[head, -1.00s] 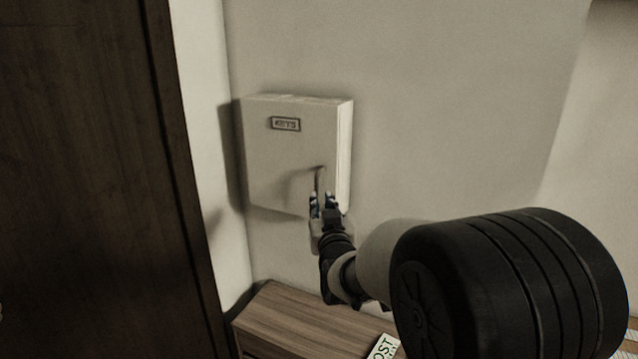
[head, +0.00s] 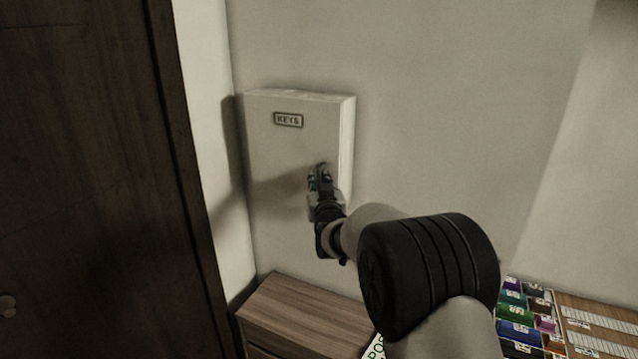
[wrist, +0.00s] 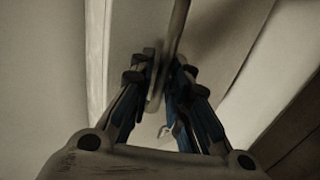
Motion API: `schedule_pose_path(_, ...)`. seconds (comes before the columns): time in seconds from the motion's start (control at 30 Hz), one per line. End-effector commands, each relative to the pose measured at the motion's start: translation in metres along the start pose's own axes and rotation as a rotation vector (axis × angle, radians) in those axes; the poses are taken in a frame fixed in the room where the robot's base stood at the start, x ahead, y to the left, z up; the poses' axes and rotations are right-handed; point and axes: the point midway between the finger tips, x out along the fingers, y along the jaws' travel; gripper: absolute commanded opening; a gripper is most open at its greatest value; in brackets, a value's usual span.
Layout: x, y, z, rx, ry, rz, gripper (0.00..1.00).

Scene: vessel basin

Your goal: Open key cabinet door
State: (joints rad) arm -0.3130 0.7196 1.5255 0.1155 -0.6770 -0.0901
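The key cabinet (head: 275,150) is a pale box on the wall with a "KEYS" label (head: 289,120) on its door. The door looks shut. My gripper (head: 321,172) is at the lower right of the door, in front of the handle. In the wrist view, the thin bar handle (wrist: 177,25) runs down between the two fingers of my gripper (wrist: 161,65), close to the left one. I cannot tell whether the fingers press on it. In the head view, my gripper hides most of the handle.
A dark wooden door (head: 90,180) stands at the left. A wooden cabinet top (head: 310,315) lies below the key cabinet. A tray of colourful small boxes (head: 517,314) is at the lower right. The wall right of the key cabinet is bare.

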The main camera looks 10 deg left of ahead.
Motion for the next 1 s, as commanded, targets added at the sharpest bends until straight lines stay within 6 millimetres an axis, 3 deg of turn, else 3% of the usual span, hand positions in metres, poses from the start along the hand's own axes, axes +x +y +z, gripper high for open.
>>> schedule_pose_path(0.2,-0.0002,-0.0001,-0.0003,0.000,0.000,0.000,0.00)
schedule_pose_path(1.0,-0.0081,-0.0066,-0.0002,0.001,0.002,0.019,0.00)
